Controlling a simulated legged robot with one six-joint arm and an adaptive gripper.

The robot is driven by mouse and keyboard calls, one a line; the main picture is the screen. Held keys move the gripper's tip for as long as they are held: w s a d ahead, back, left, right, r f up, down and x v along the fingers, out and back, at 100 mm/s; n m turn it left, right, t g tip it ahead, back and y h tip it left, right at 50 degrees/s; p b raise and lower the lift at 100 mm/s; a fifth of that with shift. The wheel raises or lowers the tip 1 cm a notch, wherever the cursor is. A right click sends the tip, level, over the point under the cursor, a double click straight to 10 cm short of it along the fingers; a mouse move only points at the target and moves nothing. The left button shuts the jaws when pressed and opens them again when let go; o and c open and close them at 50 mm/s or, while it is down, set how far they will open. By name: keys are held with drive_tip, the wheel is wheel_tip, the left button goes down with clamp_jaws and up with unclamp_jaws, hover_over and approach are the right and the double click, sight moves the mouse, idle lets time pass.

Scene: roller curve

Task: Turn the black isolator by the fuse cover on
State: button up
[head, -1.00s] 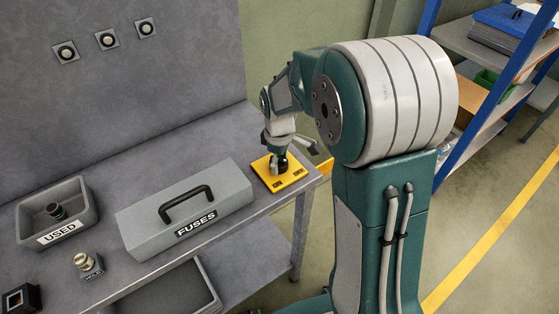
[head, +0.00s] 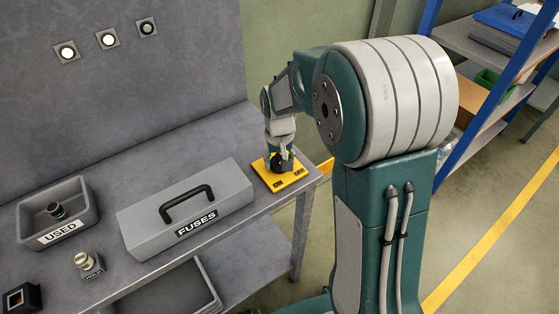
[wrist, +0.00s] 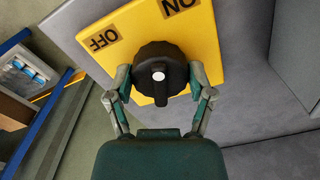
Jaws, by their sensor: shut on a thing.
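The black isolator (wrist: 161,68) is a round ribbed knob with a white dot, on a yellow plate (wrist: 215,45) marked OFF and ON. In the head view the isolator (head: 278,160) and the plate (head: 291,180) sit at the bench's right end. My gripper (wrist: 164,88) is shut on the knob, one finger on each side; it also shows in the head view (head: 279,154), partly hiding the knob. The grey fuse cover (head: 145,228), labelled FUSES, with a black handle, lies on the bench left of the plate.
A grey USED bin (head: 85,225) holds a dark round part. A small brass-topped part (head: 88,262) and a black box (head: 20,299) stand at the bench's left front. Blue-framed shelving (head: 500,70) stands at the right.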

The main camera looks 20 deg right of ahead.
sight(278, 158)
drive_tip(key=shift+w+r+m, duration=0.1)
drive_tip(key=shift+w+m, duration=0.1)
drive_tip(key=shift+m, duration=2.1)
drive_tip(key=o, duration=1.1)
wheel_tip(278, 158, up, 12)
